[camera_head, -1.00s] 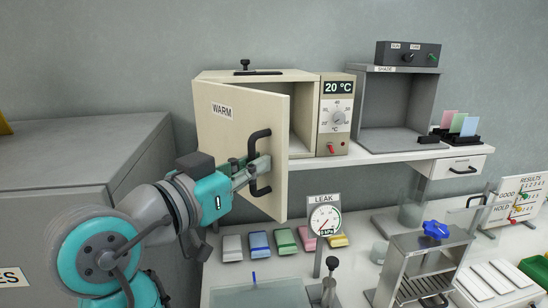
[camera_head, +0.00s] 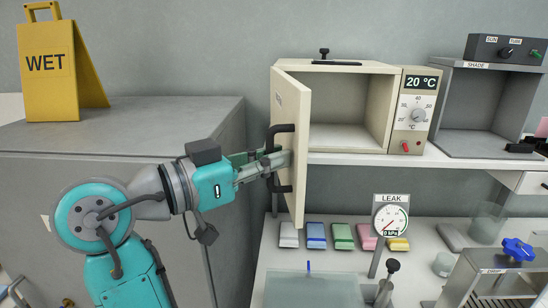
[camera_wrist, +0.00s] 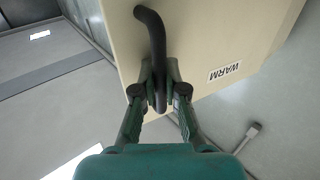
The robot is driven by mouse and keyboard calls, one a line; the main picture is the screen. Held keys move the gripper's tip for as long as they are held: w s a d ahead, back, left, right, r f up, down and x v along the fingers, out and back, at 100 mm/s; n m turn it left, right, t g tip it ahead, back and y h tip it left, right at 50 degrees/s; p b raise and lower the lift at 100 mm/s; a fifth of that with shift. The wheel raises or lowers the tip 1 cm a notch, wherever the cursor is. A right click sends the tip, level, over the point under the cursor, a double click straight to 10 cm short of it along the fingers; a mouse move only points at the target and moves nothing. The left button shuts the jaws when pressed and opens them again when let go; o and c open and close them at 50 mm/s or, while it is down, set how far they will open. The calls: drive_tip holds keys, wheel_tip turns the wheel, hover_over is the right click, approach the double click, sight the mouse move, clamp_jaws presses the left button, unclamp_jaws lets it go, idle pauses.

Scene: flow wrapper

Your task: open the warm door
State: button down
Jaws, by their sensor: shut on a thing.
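The warm cabinet is a cream box with its inside (camera_head: 345,107) open to view and empty. Its warm door (camera_head: 291,115) is hinged at the left and stands swung well out, nearly edge-on to the head camera. The black door handle (camera_head: 281,129) is on its outer face. My gripper (camera_head: 271,165) is shut on the handle from the left. In the wrist view my gripper (camera_wrist: 160,92) has its fingers on both sides of the handle bar (camera_wrist: 153,35), beside the WARM label (camera_wrist: 224,71).
A control panel (camera_head: 412,111) reading 20 °C is right of the cabinet. A grey shade box (camera_head: 482,103) stands farther right. A LEAK gauge (camera_head: 390,220) and several coloured packs (camera_head: 342,236) are on the bench below. A yellow WET sign (camera_head: 62,65) stands on the grey cabinet (camera_head: 130,125) at left.

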drive_tip(key=c, duration=1.2)
unclamp_jaws()
drive_tip(key=v, duration=1.2)
